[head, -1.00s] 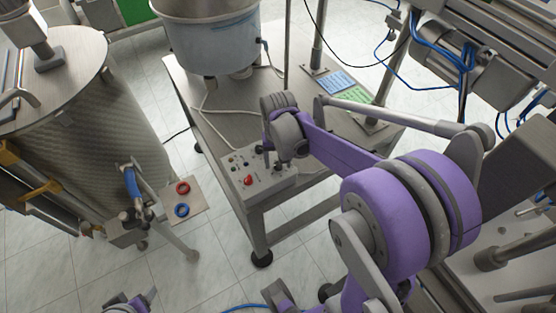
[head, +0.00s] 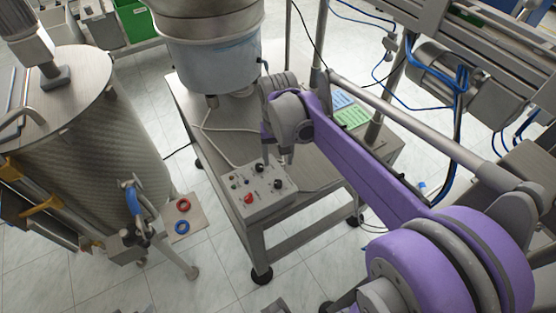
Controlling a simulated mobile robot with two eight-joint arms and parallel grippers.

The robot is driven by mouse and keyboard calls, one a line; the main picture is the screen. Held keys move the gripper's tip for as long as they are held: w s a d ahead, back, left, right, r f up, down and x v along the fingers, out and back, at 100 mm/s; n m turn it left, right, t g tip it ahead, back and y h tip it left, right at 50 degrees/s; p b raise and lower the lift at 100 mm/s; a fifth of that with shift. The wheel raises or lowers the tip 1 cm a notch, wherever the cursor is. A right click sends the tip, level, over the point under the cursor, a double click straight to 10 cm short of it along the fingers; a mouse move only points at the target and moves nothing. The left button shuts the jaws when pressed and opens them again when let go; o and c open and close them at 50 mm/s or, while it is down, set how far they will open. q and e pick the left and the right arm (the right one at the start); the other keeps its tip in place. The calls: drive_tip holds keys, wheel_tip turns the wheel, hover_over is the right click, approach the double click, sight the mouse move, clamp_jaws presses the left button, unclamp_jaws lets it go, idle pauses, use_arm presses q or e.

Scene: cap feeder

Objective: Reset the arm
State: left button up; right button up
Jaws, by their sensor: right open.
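My right arm (head: 370,165), purple and grey, reaches from the lower right toward the middle of the head view. My left gripper is not clearly visible; only small grey parts show at the bottom edge.
The control box has a red button (head: 249,199) and black knobs. A feeder bowl (head: 207,60) stands behind it on the table (head: 318,180). Machine framing and blue hoses fill the upper right.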

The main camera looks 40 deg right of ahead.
idle(0.4)
drive_tip(key=s+a+f+n+t+p, duration=0.1)
drive_tip(key=s+a+n+t+p, duration=0.3)
drive_tip(key=s+a, duration=0.7)
drive_tip(key=a+n+t, duration=0.1)
drive_tip(key=n, duration=0.1)
drive_tip(key=shift+n, duration=0.3)
